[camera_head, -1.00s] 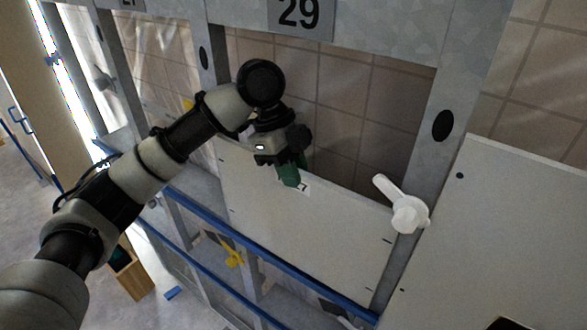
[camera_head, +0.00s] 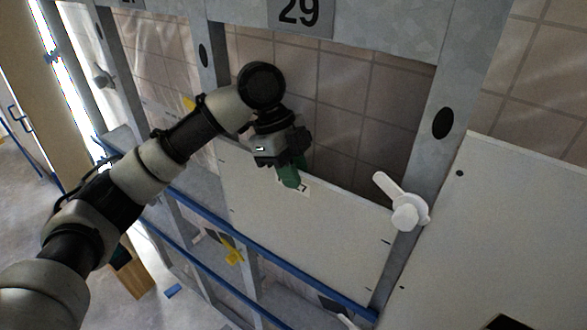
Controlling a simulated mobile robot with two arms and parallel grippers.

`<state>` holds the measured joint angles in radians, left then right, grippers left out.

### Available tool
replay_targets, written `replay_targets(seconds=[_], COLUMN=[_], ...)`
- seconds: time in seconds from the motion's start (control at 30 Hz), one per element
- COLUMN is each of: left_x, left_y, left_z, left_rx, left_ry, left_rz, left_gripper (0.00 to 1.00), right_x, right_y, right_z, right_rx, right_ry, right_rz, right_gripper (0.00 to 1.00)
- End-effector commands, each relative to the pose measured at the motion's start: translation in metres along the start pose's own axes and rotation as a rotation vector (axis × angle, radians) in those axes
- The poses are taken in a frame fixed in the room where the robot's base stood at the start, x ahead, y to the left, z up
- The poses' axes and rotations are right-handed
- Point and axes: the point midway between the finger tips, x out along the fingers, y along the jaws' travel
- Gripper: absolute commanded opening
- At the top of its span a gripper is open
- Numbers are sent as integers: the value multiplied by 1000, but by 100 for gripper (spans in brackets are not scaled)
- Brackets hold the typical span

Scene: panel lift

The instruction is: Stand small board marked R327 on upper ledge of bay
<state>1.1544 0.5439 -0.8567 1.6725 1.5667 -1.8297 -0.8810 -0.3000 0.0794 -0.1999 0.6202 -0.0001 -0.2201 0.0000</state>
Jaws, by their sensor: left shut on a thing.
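A small pale board (camera_head: 310,235) stands tilted in the bay under the number 29 plate (camera_head: 299,11). Its lower edge is at a blue-edged ledge (camera_head: 279,257). A white label shows at its top edge, mostly hidden behind my finger, so I cannot read the marking. My left gripper (camera_head: 290,178), with green fingers, is shut on the board's top edge near the label. Whether the board's lower edge rests on the ledge I cannot tell. My right gripper is not in view.
A white turn latch (camera_head: 403,207) sits on the right post (camera_head: 437,128), close to the board's right top corner. A larger pale panel (camera_head: 490,235) stands to the right. Yellow (camera_head: 233,256) and blue (camera_head: 172,291) pieces lie lower down. Tiled wall shows behind the open bay.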

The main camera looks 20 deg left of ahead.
Motion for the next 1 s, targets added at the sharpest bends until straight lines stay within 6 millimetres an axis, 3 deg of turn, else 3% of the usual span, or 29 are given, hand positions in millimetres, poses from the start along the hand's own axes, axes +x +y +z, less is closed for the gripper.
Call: replay_targets(seconds=[1.0], left_x=[11], left_y=[0], left_z=[5], left_rx=[1], left_ry=[2], left_rz=[-5], left_gripper=[0], right_x=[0], right_y=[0], right_z=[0], right_rx=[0], right_ry=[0], right_rz=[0], right_gripper=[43])
